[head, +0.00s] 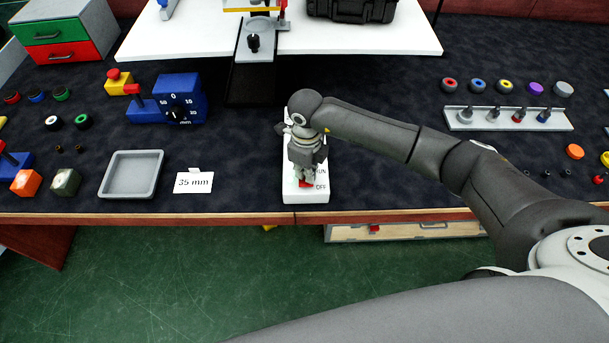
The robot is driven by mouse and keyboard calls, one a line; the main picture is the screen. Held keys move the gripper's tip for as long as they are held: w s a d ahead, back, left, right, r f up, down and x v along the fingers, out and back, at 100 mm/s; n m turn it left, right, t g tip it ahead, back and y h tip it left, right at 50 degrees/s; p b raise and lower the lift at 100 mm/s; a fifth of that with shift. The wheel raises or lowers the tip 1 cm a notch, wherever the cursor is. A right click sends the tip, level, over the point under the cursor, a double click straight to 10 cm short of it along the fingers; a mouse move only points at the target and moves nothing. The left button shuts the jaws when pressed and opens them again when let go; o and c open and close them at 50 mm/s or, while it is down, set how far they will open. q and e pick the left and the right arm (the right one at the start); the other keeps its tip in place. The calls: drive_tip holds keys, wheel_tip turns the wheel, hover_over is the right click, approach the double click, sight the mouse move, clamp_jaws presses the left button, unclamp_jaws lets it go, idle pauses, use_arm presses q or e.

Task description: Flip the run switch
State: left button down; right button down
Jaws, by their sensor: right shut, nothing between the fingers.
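The run switch is a white plate (306,196) near the front edge of the dark bench, with the labels RUN and OFF on its right side. A red part (306,183) of it shows under my right gripper. My right gripper (305,178) is shut and empty, pointing down over the plate. It hides most of the lever, so I cannot tell the lever's position or whether the fingers touch it. My left gripper is not in view.
A grey tray (132,194), a "35 mm" card (193,182) and a blue gauge block (180,98) lie left of the switch. A rack of small pegs (508,119) stands at right. A white raised board (180,42) is behind. The bench front edge is close below the switch.

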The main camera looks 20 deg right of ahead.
drive_tip(key=shift+s+f+b, duration=0.1)
drive_tip(key=shift+f+b, duration=0.25)
drive_tip(key=shift+f, duration=0.1)
drive_tip(key=shift+r+p, duration=0.6)
drive_tip(key=shift+r, duration=0.2)
drive_tip(key=shift+r+p, duration=1.6)
drive_tip(key=shift+r, duration=1.15)
